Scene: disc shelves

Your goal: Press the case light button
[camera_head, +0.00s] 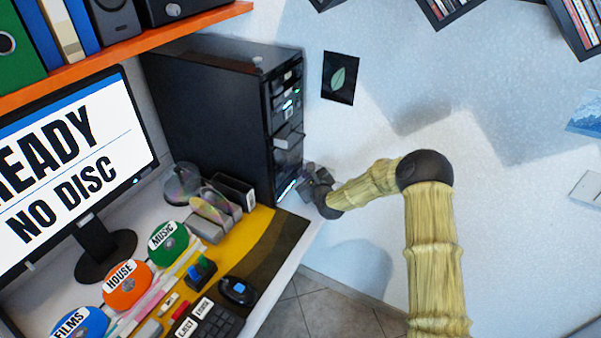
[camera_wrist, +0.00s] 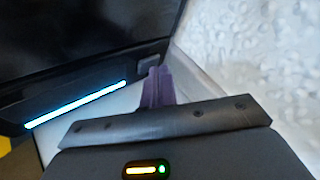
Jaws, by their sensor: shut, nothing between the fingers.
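The black computer case (camera_head: 205,115) stands at the back of the desk, right of the monitor. A lit blue-white strip (camera_wrist: 75,105) runs along the bottom of its front; it also shows small in the head view (camera_head: 286,189). A dark square that looks like the button (camera_wrist: 151,61) sits beyond the strip's right end, near the case edge. My gripper (camera_head: 308,180) is at the lower front of the case. Its fingers (camera_wrist: 157,80) are shut and empty, their tips at the square's lower edge in the wrist view. I cannot tell whether they touch it.
A drive tray (camera_head: 289,137) sticks out of the case above my gripper. Disc holders (camera_head: 212,215), a mouse (camera_head: 237,291) and labelled discs (camera_head: 126,284) crowd the desk. An orange shelf (camera_head: 120,50) hangs over the monitor. The white wall is close on the right.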

